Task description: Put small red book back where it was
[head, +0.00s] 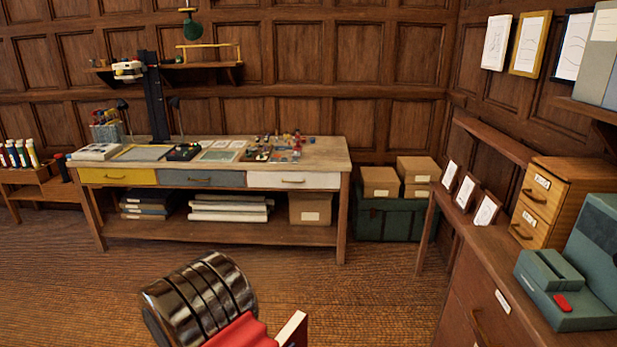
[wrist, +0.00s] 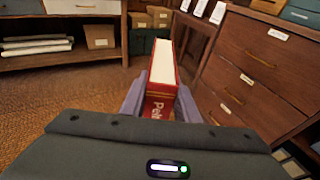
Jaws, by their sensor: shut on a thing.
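The small red book (wrist: 162,80) is in my gripper (wrist: 158,100) in the wrist view. Its pale page edges face up, and white lettering shows on the red cover nearest the wrist. The two grey-violet fingers press on its sides, and its lower part is hidden by the gripper body. In the head view the book's pale edge (head: 293,328) shows at the bottom, cut off by the frame. It is held in the air over the floor, apart from any furniture. The spot where the book stood before cannot be told from these frames.
A long workbench (head: 215,163) with drawers and crowded items stands at the back left. Boxes sit on a green chest (head: 385,219) beside it. A wooden cabinet (head: 490,292) on the right bears a small drawer unit (head: 560,190) and a teal device (head: 572,287). Brown floor lies between.

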